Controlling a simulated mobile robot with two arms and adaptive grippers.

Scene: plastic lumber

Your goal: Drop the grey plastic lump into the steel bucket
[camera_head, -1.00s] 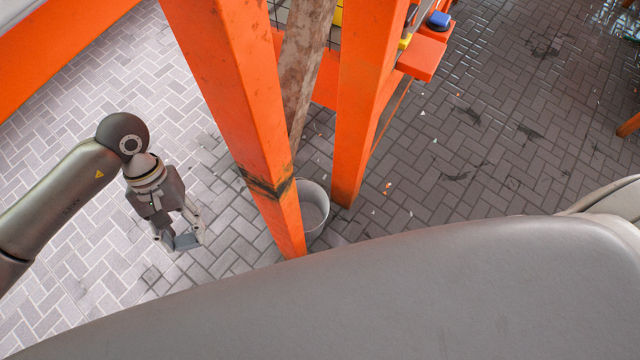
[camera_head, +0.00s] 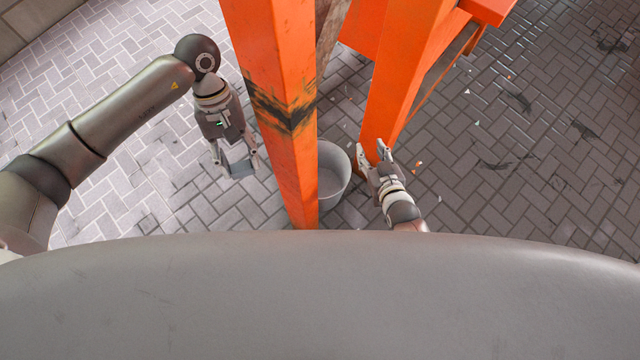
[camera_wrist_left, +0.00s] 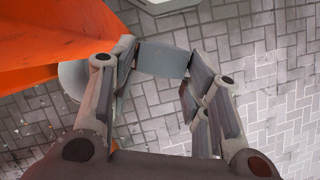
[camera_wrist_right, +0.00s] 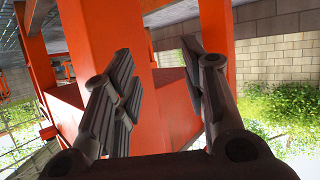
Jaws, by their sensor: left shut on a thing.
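The grey plastic lump (camera_head: 240,169) is a small flat-faced piece held between the fingers of my left gripper (camera_head: 236,164), left of the orange post and above the floor. In the left wrist view the lump (camera_wrist_left: 163,59) spans the space between the fingertips. The steel bucket (camera_head: 333,180) stands on the floor just right of the post, which hides its left side. Part of the bucket (camera_wrist_left: 71,76) also shows in the left wrist view. My right gripper (camera_head: 372,153) is open and empty beside the bucket's right side in the picture; the right wrist view shows its fingers spread (camera_wrist_right: 156,60).
The near orange post (camera_head: 275,90) stands between my left gripper and the bucket. Another orange post (camera_head: 392,85) rises behind my right gripper. A weathered board (camera_head: 328,38) leans between them. The paved floor (camera_head: 520,160) at right is open, with small scraps.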

